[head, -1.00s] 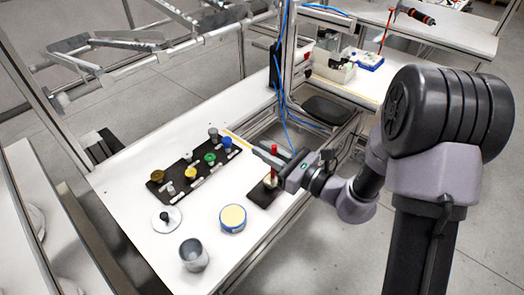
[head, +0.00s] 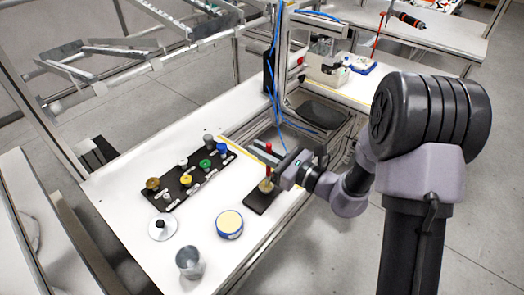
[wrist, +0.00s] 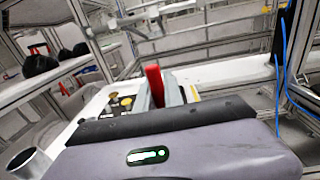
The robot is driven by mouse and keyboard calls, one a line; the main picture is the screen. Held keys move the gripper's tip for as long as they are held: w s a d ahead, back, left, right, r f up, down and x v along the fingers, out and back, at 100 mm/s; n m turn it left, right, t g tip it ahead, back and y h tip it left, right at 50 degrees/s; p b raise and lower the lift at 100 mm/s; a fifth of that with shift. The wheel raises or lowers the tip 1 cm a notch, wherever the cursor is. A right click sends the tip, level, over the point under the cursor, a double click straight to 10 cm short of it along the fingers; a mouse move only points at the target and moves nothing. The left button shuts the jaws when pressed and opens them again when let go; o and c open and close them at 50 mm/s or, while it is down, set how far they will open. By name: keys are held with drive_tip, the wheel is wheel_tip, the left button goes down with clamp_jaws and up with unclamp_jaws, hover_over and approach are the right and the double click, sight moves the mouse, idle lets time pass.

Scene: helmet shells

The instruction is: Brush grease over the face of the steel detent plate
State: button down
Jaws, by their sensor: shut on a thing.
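My gripper (head: 264,154) is shut on the red handle of a brush (head: 268,174). The brush stands upright, its pale lower end at the black pad (head: 257,203); I cannot tell whether it touches. The wrist view shows the red handle (wrist: 153,76) between the grey fingers. A blue round tin (head: 229,232) with a pale yellow fill, seemingly the grease, stands open left of the pad. A pale round disc (head: 155,234) with a dark knob at its middle, likely the steel detent plate, lies farther left, away from my gripper.
A black rack (head: 178,191) holds several coloured-topped parts behind the tin. A grey cup (head: 189,263) stands near the front edge. White table surface (head: 195,218) is clear between disc and tin. Blue cables (head: 276,80) hang by the frame post behind my gripper.

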drive_tip(key=shift+s+d+f+b, duration=0.1)
drive_tip(key=shift+s+d+b, duration=0.15)
drive_tip(key=shift+s+b, duration=0.65)
idle(1.5)
drive_tip(key=shift+s+p, duration=0.2)
drive_tip(key=shift+p, duration=0.1)
wheel_tip(320, 180, up, 7)
drive_tip(key=p, duration=0.5)
drive_tip(key=shift+p, duration=0.3)
wheel_tip(320, 180, down, 4)
drive_tip(key=b, duration=0.3)
drive_tip(key=shift+b, duration=0.3)
